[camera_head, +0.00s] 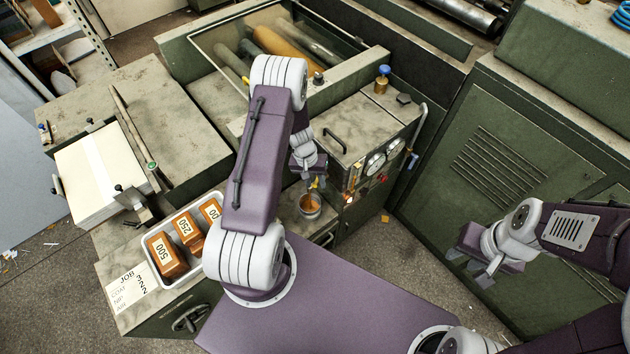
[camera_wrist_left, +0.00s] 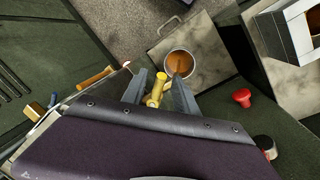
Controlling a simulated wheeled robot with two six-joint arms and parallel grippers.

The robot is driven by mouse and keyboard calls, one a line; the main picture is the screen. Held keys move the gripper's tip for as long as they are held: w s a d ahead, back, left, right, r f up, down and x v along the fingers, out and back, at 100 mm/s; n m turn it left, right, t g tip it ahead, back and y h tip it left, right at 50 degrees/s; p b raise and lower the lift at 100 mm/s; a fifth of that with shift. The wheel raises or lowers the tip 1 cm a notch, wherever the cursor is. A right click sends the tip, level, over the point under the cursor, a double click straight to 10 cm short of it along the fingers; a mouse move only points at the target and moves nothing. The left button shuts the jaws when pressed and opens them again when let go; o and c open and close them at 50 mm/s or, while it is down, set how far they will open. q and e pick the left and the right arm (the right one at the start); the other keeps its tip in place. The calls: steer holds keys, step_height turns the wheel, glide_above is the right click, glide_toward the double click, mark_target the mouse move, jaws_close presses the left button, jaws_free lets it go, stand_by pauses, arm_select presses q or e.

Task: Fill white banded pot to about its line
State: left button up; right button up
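The pot (camera_head: 309,206) stands upright on the pale bench below my left gripper, with orange-brown liquid in it. It also shows in the left wrist view (camera_wrist_left: 192,77), where a brown streak, perhaps a falling stream, crosses its mouth. I cannot make out its band or line. A yellow tap (camera_wrist_left: 155,90) is between the spread fingers of my left gripper (camera_wrist_left: 158,84); I cannot tell whether they touch it. In the head view, my left gripper (camera_head: 314,182) is just above the pot. My right gripper (camera_head: 475,268) is open and empty at the right, away from the pot.
A gauge panel (camera_head: 372,170) with knobs stands right of the pot. A stack of boards (camera_head: 95,175) lies at the left. A red knob (camera_wrist_left: 242,97) is right of the pot in the wrist view.

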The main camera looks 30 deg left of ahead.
arm_select(q)
jaws_close()
steer(key=shift+w+d+f+n+b, duration=0.15)
steer(key=shift+d+n+b, duration=0.2)
steer(key=shift+n+b, duration=0.55)
steer(key=shift+w+d+r+n+t+y+b, duration=0.2)
steer(key=shift+w+d+n, duration=0.25)
steer(key=shift+n, duration=1.05)
steer(key=shift+w+d+f+n+t+y+b, duration=0.1)
steer(key=shift+w+d+n+t+y, duration=0.25)
steer(key=shift+n, duration=1.15)
steer(key=shift+w+d+r+n+t+y+b, duration=0.15)
steer(key=shift+w+d+n, duration=0.4)
steer(key=shift+n, duration=0.95)
jaws_free()
steer(key=shift+s, duration=0.1)
